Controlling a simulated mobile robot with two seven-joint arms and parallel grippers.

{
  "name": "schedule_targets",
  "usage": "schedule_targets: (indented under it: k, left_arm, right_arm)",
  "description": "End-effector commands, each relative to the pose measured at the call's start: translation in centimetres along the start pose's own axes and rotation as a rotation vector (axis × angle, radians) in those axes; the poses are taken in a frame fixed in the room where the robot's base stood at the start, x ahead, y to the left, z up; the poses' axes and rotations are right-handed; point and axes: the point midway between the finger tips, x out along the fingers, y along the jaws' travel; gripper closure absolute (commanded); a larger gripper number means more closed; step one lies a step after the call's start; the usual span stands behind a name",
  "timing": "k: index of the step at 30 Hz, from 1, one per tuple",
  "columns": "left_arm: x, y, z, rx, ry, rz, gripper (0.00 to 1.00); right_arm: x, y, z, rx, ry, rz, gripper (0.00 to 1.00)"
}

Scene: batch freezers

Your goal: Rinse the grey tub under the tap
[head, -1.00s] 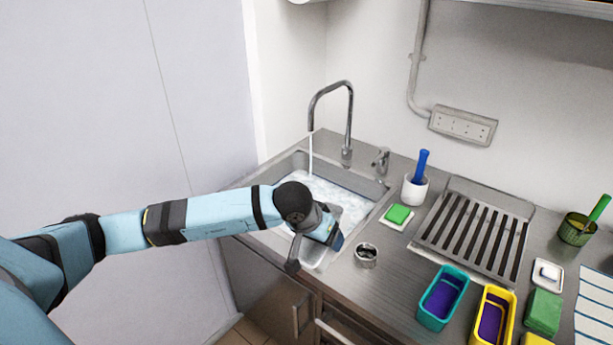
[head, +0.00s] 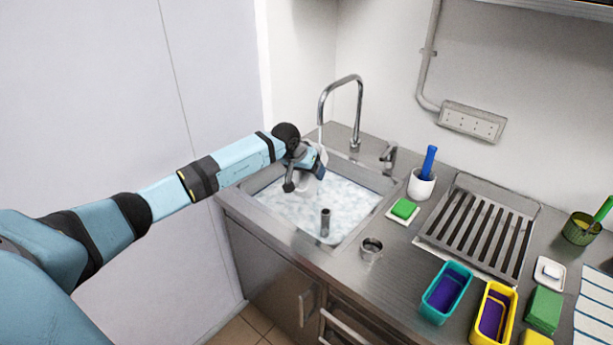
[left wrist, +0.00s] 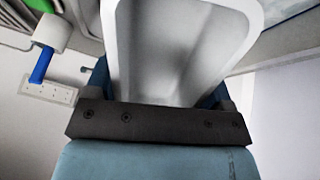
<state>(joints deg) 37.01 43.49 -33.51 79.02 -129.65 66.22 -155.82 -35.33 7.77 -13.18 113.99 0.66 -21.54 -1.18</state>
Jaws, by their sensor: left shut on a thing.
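My left gripper (head: 312,168) is over the back left part of the sink, under the tap (head: 354,100). It is shut on the grey tub (left wrist: 185,45), which fills the upper middle of the left wrist view as a pale, smooth-walled container between the fingers. In the head view the gripper hides most of the tub. A thin stream of water (head: 320,137) falls from the spout and meets the gripper and tub area. I cannot tell whether it goes inside the tub. My right gripper is not in view.
The sink (head: 262,212) holds foamy water, with an upright pipe (head: 325,222) near its front. A metal ring (head: 371,249), a green sponge (head: 403,208), a white pot with a blue handle (head: 421,185) and a slatted rack (head: 478,230) stand to the right.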

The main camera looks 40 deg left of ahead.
Motion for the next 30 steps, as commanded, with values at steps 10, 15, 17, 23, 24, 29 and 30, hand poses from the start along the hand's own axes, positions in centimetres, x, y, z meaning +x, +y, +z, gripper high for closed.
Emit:
schedule_targets:
  k: [10,15,17,23,24,29,30]
  left_arm:
    - [2.1,-1.3,-2.6,-0.003,0.0,0.001,0.48]
    - [3.1,-2.0,-3.9,-0.002,0.001,0.001,0.48]
    - [3.4,-2.2,-4.3,-0.003,0.001,0.0,0.48]
    - [4.5,-3.0,-5.5,0.0,0.001,-0.001,0.48]
    - [4.7,-3.1,-5.7,0.0,0.001,0.0,0.48]
    - [5.2,-3.5,-6.6,0.0,0.001,-0.001,0.48]
    - [5.4,-3.6,-6.8,-0.001,0.001,0.0,0.48]
  right_arm:
    - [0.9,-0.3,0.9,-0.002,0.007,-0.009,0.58]
    - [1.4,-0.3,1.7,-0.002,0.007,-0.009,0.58]
    - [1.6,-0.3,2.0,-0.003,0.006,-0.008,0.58]
    - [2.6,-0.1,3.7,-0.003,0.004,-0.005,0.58]
    - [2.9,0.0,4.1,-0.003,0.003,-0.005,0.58]
    - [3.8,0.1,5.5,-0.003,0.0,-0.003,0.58]
    - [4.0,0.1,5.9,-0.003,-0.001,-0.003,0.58]
